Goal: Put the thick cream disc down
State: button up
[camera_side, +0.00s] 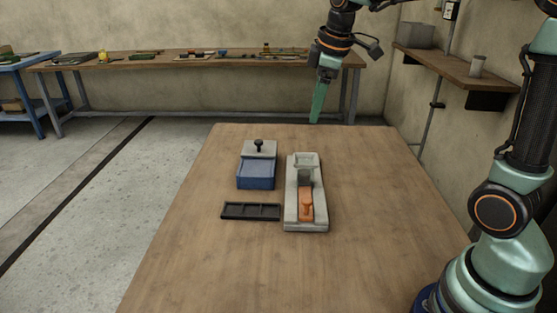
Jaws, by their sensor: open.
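I cannot make out a thick cream disc anywhere in this view. My gripper (316,119) hangs at the end of my arm above the far edge of the wooden table (210,250), with green fingers pointing down. It is open, and I see nothing between its fingers. It is behind and above a pale grey fixture (291,205), apart from it. The fixture has a grey raised part (305,165) at its far end and an orange piece (306,206) in its channel.
Left of the fixture stand a blue box (256,176) and a grey block with a black knob (259,147). A dark tray with compartments (250,211) lies in front of them. The table's near half and right side are clear. A wall shelf (455,68) is at right.

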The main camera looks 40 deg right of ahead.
jog(key=s+a+m+t, duration=0.1)
jog(key=s+a+m, duration=0.2)
jog(key=s, duration=0.4)
jog(key=shift+s+a+m, duration=0.2)
jog(key=shift+s+m, duration=0.15)
jog(key=shift+m, duration=0.15)
jog(key=shift+o, duration=0.6)
jog(key=s+a+f+m+t, duration=0.1)
jog(key=s+a+f+m, duration=0.1)
jog(key=s, duration=0.3)
jog(key=shift+s+f+m, duration=0.35)
jog(key=shift+f+m, duration=0.4)
jog(key=shift+m, duration=0.15)
